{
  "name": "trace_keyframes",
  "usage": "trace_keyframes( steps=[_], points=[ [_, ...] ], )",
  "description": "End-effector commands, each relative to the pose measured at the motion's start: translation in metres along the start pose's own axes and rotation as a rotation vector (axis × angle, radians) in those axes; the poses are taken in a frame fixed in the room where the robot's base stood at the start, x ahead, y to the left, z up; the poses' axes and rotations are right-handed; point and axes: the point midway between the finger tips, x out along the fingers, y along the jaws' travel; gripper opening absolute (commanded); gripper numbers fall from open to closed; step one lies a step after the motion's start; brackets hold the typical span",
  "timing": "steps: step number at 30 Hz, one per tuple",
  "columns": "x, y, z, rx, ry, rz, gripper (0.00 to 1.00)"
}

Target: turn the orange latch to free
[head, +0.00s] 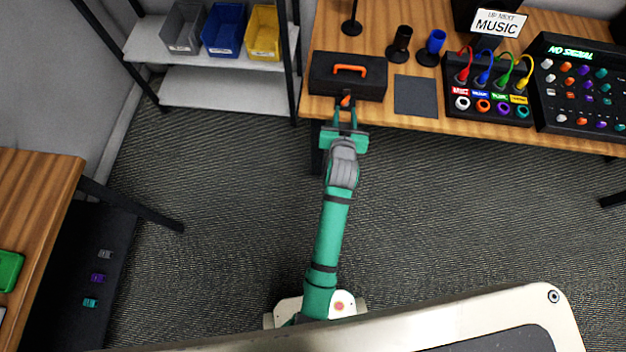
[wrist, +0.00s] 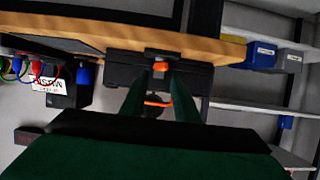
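A black toolbox (head: 360,78) with an orange handle (head: 350,70) sits near the front edge of the wooden workbench. Its orange latch (head: 346,100) is on the side facing me. The latch also shows in the wrist view (wrist: 160,66), small, near the far end of the fingers. My gripper (head: 345,112) is open, with a finger to either side of the latch's line and a gap between them. The fingertips are close to the latch; I cannot tell whether they touch it.
A dark square pad (head: 415,95) lies right of the toolbox. Beyond it stand a cable panel (head: 487,105) with plugged coloured cables and a mixer (head: 580,95). A shelf (head: 205,88) with several bins stands at left. The floor around my arm is clear.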

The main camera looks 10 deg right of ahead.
Motion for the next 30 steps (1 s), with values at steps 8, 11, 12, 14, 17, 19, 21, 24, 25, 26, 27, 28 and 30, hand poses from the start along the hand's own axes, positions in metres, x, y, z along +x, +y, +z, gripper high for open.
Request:
trace_keyframes(
  steps=[8, 11, 12, 14, 17, 19, 21, 24, 25, 26, 27, 28, 30],
  points=[
    [-0.049, 0.0, 0.001, 0.001, 0.0, 0.0, 0.28],
    [-0.06, -0.009, 0.012, 0.003, 0.0, -0.008, 0.28],
    [-0.064, -0.012, 0.016, 0.005, 0.004, -0.011, 0.28],
    [-0.071, -0.017, 0.022, 0.006, 0.006, -0.015, 0.28],
    [-0.082, -0.024, 0.032, 0.009, 0.014, -0.021, 0.28],
    [-0.091, -0.029, 0.039, 0.011, 0.017, -0.027, 0.28],
    [-0.1, -0.034, 0.045, 0.013, 0.02, -0.031, 0.28],
    [-0.113, -0.041, 0.054, 0.015, 0.027, -0.039, 0.28],
    [-0.117, -0.042, 0.057, 0.015, 0.028, -0.041, 0.28],
    [-0.121, -0.044, 0.059, 0.015, 0.031, -0.043, 0.28],
    [-0.126, -0.046, 0.063, 0.015, 0.031, -0.046, 0.28],
    [-0.13, -0.048, 0.065, 0.015, 0.034, -0.049, 0.28],
    [-0.14, -0.052, 0.07, 0.015, 0.038, -0.053, 0.28]
  ],
)
